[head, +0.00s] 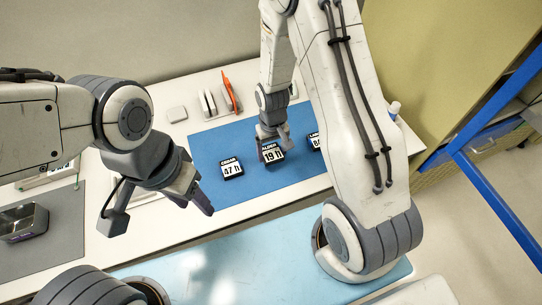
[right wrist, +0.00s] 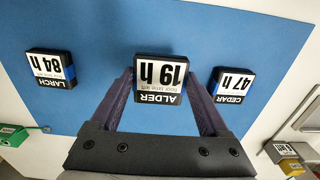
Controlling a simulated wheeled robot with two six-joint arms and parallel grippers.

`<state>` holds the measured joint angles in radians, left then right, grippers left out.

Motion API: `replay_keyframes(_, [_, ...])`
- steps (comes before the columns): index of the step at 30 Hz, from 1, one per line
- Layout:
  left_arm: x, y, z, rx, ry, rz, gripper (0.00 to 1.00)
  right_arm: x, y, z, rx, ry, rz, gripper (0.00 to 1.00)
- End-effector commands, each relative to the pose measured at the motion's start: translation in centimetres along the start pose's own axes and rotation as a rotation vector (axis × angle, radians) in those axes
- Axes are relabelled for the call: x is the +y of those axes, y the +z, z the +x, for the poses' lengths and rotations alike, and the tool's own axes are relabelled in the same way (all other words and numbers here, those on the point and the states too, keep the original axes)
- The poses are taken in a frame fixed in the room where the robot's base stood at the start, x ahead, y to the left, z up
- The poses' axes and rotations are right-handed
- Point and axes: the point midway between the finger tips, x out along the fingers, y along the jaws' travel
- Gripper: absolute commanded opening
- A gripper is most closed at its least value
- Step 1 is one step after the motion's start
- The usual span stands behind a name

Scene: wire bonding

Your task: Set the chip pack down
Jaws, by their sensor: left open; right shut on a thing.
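My right gripper (head: 270,141) is shut on the black ALDER pack with a white "19 h" label (head: 272,153). In the right wrist view the ALDER pack (right wrist: 164,80) sits between the dark fingers of the right gripper (right wrist: 166,95). It is over the blue mat (head: 265,190); I cannot tell whether it touches the mat. The CEDAR "47 h" pack (head: 231,168) lies on the mat to its left in the head view. The LARCH "84 h" pack (head: 314,141) is to its right, partly behind my right arm. My left gripper (head: 193,198) is open and empty left of the mat.
An orange tool (head: 230,92) and pale holders stand behind the mat. A metal tray (head: 24,222) sits on a grey mat (head: 66,245) at the left. A white bottle (head: 393,108) is beyond my right arm. Blue mat in front of the packs is clear.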

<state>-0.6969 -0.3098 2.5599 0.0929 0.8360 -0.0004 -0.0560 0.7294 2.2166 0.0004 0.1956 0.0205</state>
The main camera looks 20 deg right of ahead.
Motion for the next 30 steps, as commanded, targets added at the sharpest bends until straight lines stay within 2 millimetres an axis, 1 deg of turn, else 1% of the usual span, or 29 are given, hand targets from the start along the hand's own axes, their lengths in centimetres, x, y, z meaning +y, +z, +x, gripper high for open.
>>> replay_keyframes(4, [0.0,0.0,-0.3,0.0,0.0,0.0,0.5,-0.3,-0.3,0.9,-0.002,0.0,0.001,0.23])
replay_keyframes(9, [0.1,0.0,-0.8,0.0,0.0,0.0,0.5,-0.3,-0.2,3.2,-0.003,0.0,0.001,0.23])
replay_keyframes(12, [0.1,-0.1,-1.0,0.0,0.0,0.0,0.5,-0.3,-0.2,4.1,-0.002,0.0,0.001,0.23])
replay_keyframes(21, [0.1,0.0,-0.8,0.0,0.0,0.0,0.5,-0.3,-0.3,4.3,0.001,0.0,0.001,0.23])
replay_keyframes(25, [0.0,0.0,-0.5,0.0,0.0,0.0,0.5,-0.3,-0.3,4.8,0.001,0.0,0.001,0.23])
replay_keyframes(26, [0.1,0.0,-0.6,0.0,0.0,0.0,0.5,-0.3,-0.3,4.7,0.001,0.0,0.001,0.91])
replay_keyframes(27, [0.1,0.0,-0.6,0.0,0.0,0.0,0.5,-0.3,-0.3,4.6,0.001,0.0,0.001,1.0])
replay_keyframes(30, [0.1,0.0,-0.6,0.0,0.0,0.0,0.5,-0.3,-0.3,4.6,0.001,0.0,0.001,1.0])
